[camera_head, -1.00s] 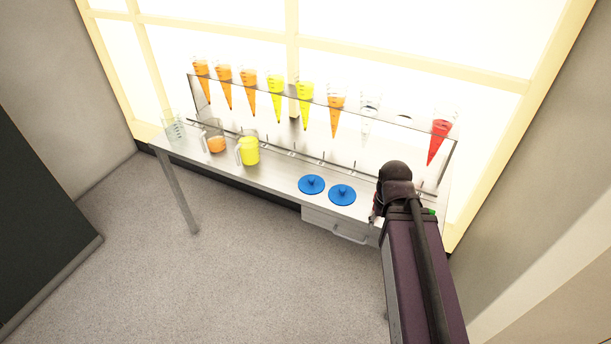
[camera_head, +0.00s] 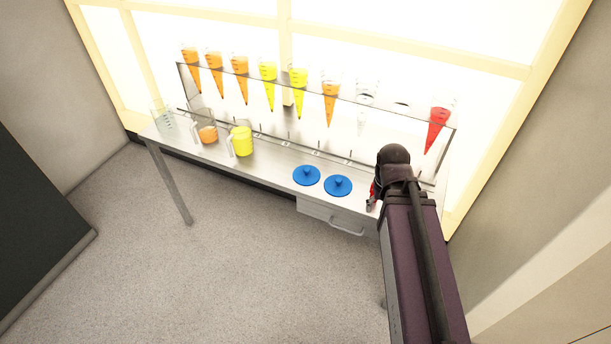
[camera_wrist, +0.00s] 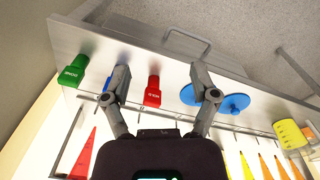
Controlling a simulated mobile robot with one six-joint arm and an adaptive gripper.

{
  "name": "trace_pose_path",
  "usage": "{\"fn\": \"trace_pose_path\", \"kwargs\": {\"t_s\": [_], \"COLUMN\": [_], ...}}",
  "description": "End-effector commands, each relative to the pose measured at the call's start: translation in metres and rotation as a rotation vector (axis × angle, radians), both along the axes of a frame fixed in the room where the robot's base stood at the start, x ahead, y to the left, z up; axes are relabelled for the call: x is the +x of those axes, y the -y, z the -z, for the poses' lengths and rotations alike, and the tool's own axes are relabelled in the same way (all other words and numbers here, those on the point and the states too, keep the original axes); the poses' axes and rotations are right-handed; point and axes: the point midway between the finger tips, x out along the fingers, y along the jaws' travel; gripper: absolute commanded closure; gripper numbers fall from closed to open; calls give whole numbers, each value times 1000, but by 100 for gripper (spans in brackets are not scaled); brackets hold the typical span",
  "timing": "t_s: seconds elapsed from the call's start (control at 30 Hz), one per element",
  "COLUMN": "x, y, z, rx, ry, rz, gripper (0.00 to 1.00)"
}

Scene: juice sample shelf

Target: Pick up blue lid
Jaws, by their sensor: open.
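Two round blue lids with small knobs lie flat side by side on the metal table, a left one (camera_head: 306,175) and a right one (camera_head: 338,186). In the wrist view, one lid (camera_wrist: 187,96) is partly behind my right finger and the other (camera_wrist: 236,102) is beyond it to the right. My gripper (camera_wrist: 160,82) is open and empty above the table. Its fingers are spread around a red labelled object (camera_wrist: 152,92), as seen from the wrist. In the head view my arm hides most of the gripper, to the right of the lids.
A green labelled object (camera_wrist: 74,71) and a partly hidden blue one stand left in the wrist view. A yellow jug (camera_head: 242,141) and an orange jug (camera_head: 208,134) stand left of the lids. Behind is a clear rack (camera_head: 395,118) of coloured cones. A drawer handle (camera_head: 346,230) juts out in front.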

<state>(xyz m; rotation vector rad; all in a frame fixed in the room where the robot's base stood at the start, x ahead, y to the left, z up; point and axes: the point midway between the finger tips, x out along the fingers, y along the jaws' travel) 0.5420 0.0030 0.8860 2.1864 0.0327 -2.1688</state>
Motion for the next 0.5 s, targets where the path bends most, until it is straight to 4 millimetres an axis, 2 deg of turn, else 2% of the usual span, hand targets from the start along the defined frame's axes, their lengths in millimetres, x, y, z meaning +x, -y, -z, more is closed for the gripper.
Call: {"fn": "trace_pose_path", "kwargs": {"t_s": [0.27,0.5], "x": [30,67], "y": [-17,-53], "z": [35,64], "rx": [-165,-410], "ry": [31,36], "rz": [-317,-763], "gripper": [23,23]}}
